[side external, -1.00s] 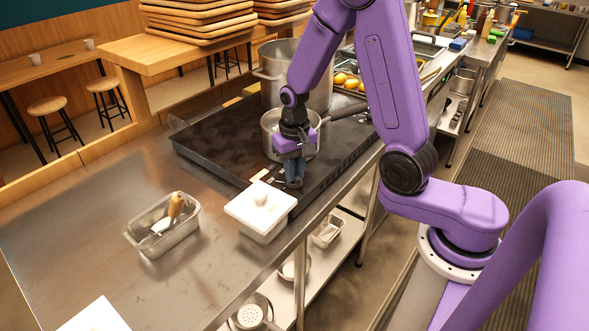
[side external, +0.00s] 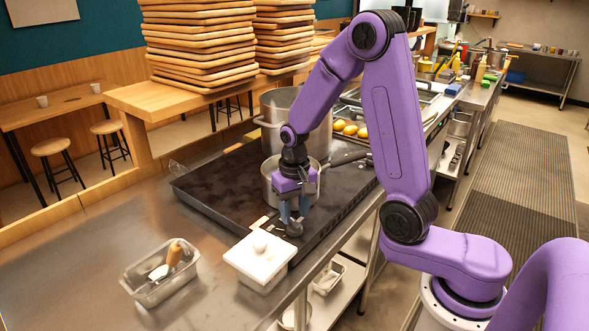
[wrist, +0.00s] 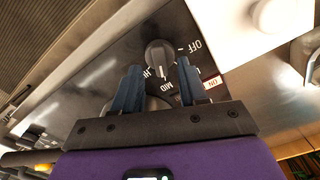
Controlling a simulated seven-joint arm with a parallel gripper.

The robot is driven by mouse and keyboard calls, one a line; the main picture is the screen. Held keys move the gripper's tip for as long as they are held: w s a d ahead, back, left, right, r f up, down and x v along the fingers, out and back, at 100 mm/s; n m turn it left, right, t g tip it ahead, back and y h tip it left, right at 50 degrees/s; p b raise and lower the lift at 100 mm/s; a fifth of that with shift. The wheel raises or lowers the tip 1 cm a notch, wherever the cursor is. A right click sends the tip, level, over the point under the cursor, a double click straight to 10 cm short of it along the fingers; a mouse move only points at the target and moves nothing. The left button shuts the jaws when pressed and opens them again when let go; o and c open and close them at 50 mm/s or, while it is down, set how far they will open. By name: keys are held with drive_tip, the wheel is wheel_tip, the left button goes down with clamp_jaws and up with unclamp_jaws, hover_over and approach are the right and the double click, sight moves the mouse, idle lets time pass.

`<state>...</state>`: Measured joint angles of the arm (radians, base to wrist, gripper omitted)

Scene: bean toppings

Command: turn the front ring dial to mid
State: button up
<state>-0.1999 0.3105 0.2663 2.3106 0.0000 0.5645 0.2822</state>
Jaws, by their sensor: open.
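The front dial (wrist: 158,56) is a dark round knob with a raised grip bar on the cooktop's front panel. Printed OFF, MID and HI marks lie around it in the wrist view. Its bar runs nearly up and down in that picture, with the lower end toward the MID and HI side; I cannot tell its exact setting. It also shows in the side view (side external: 294,229). My gripper (side external: 294,212) is open, its blue fingers just above the dial. In the wrist view my gripper (wrist: 159,66) has its fingertips to either side of the dial's lower part, holding nothing.
The black cooktop (side external: 215,185) carries a small pot (side external: 270,186) close behind my gripper and a large pot (side external: 270,115) farther back. A white-lidded container (side external: 258,262) stands close to the dial. A metal tray with a utensil (side external: 160,288) is farther left.

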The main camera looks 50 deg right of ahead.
sight(294, 223)
wheel_tip(294, 223, up, 15)
idle(0.4)
drive_tip(key=s+a+f+n, duration=0.3)
drive_tip(key=s+a+n, duration=0.3)
drive_tip(key=s+n, duration=0.15)
drive_tip(key=s+f+n, duration=0.3)
drive_tip(key=s+n, duration=0.6)
drive_tip(key=s, duration=0.7)
drive_tip(key=shift+d+n, duration=0.2)
drive_tip(key=shift+n, duration=0.15)
idle(0.5)
